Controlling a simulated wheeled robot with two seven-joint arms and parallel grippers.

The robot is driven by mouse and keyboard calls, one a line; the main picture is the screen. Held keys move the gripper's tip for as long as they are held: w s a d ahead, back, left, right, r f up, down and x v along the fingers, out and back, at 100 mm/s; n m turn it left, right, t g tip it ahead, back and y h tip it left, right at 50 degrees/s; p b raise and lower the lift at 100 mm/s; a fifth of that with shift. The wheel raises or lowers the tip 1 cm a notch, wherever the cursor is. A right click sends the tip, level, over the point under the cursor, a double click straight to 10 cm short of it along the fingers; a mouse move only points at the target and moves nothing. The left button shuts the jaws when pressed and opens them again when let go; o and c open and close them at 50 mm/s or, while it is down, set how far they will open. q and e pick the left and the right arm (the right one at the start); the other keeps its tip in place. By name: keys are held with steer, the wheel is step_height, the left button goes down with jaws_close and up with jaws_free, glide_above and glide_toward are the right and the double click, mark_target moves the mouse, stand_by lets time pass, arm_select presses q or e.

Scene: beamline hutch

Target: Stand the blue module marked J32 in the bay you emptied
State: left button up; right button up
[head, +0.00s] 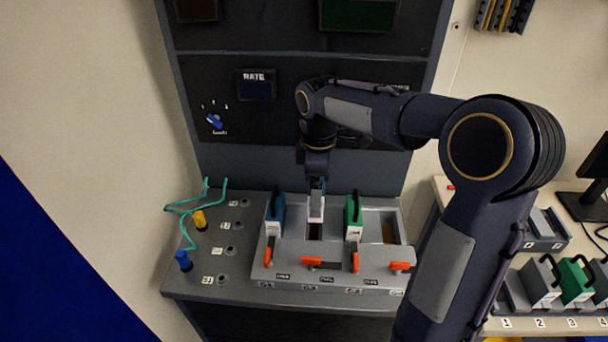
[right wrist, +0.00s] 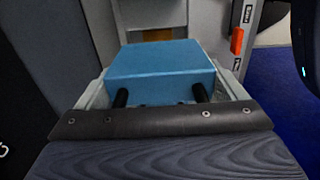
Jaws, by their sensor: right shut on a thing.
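My right gripper (head: 316,183) reaches down over the grey rack (head: 335,278) and is shut on a module with a pale front (head: 316,206). In the right wrist view the held module (right wrist: 162,68) shows a blue face between the fingers. It is over the second bay from the left, whose dark opening (head: 315,232) shows below it. I cannot tell how far in it sits, and no J32 mark is readable. A blue module (head: 275,212) stands in the first bay, a green module (head: 353,215) in the third. The fourth bay (head: 389,232) is empty. My left gripper is out of view.
The second bay's red lever (head: 320,262) lies crosswise, as does the fourth's (head: 401,266). The levers at the blue and green modules point lengthwise. Teal cables (head: 187,215) and plugs lie left of the rack. A side bench (head: 535,324) at right holds grey and green modules.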

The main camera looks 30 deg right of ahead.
steer(key=shift+w+f, duration=0.45)
steer(key=shift+f, duration=0.05)
steer(key=shift+f+b, duration=0.15)
steer(key=shift+b, duration=0.15)
steer(key=shift+s+f+b, duration=0.15)
steer(key=shift+f+b, duration=0.35)
step_height(320, 180, down, 6)
steer(key=b, duration=0.5)
steer(key=shift+b, duration=0.3)
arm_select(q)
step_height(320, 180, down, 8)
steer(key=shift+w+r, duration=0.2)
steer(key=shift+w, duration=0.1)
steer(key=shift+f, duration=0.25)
arm_select(e)
steer(key=shift+f, duration=0.5)
steer(key=o, duration=0.8)
steer(key=shift+r, duration=0.1)
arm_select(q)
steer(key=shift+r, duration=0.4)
arm_select(e)
step_height(320, 180, up, 8)
steer(key=shift+f, duration=0.2)
